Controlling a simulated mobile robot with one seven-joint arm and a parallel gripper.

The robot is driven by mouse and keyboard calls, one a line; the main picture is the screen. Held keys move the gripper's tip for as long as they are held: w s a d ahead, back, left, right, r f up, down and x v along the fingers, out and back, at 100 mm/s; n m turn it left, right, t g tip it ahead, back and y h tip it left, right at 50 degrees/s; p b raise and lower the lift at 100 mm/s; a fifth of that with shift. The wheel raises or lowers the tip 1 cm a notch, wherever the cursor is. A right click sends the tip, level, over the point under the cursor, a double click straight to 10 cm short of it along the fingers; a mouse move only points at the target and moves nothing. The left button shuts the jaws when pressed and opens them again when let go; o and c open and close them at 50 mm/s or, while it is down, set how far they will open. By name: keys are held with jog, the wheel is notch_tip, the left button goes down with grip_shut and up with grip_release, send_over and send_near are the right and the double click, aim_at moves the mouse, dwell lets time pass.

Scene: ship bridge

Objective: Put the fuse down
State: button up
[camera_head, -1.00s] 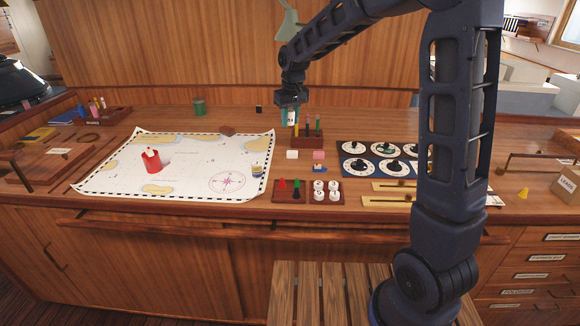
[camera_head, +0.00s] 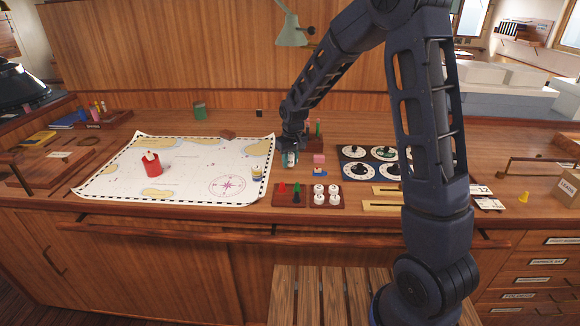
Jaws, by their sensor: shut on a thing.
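My gripper (camera_head: 289,161) is low over the desk, in front of the small wooden rack (camera_head: 313,144) and to the right of the chart. It is shut on a small pale thing, which I take to be the fuse (camera_head: 292,158); the fingers cover much of it. Whether its lower end touches the desk I cannot tell. A pink block (camera_head: 319,159) stands just right of the gripper.
The chart (camera_head: 205,180) with a red cup (camera_head: 152,165) is at left. A blue dial panel (camera_head: 376,163) lies right.

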jog(key=shift+f, duration=1.3)
jog(key=shift+f, duration=0.2)
jog(key=o, duration=1)
jog(key=shift+r, duration=0.1)
